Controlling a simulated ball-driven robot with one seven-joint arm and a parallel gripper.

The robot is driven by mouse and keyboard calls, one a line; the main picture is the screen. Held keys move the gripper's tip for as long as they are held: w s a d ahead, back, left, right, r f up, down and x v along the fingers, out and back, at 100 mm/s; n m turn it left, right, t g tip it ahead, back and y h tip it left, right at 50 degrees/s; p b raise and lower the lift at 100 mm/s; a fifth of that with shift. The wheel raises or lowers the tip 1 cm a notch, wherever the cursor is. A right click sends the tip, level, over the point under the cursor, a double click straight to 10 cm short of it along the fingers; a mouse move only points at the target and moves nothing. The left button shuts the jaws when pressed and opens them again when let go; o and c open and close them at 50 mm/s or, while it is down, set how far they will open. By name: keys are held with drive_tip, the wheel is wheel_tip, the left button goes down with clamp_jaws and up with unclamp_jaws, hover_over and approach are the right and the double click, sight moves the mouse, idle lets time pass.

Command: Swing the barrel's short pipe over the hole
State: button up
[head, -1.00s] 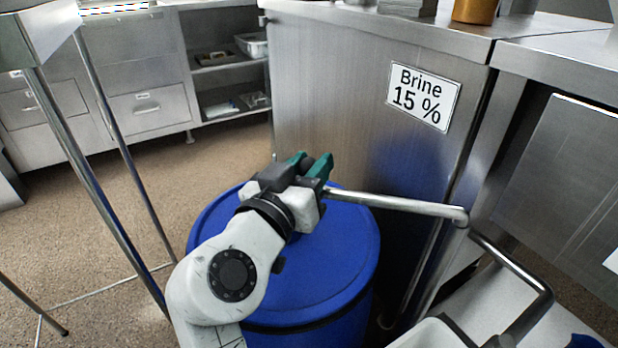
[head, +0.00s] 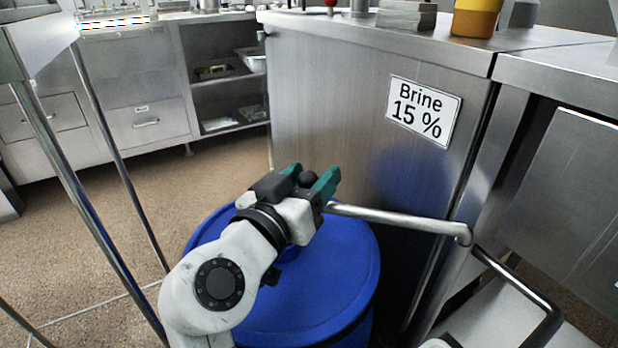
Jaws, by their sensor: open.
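The blue barrel (head: 335,285) stands upright on the floor in front of the steel cabinet, its flat lid partly covered by my arm. My gripper (head: 308,178) is above the far part of the lid, its two teal fingers apart and nothing visible between them. A thin metal pipe (head: 395,219) runs nearly level from beside my right finger over the lid to a bend at the right. Its left end is hidden by the gripper; I cannot tell whether they touch. No hole shows in the lid; part of the lid is hidden.
The cabinet bears a sign (head: 423,108) reading "Brine 15 %". A darker bent metal bar (head: 515,285) is at the lower right. A metal-legged stand (head: 85,190) is at the left. Open floor (head: 150,195) lies between the stand and the cabinet.

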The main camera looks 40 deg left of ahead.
drive_tip(key=p+v, duration=0.3)
drive_tip(key=v, duration=0.7)
drive_tip(key=shift+s, duration=0.4)
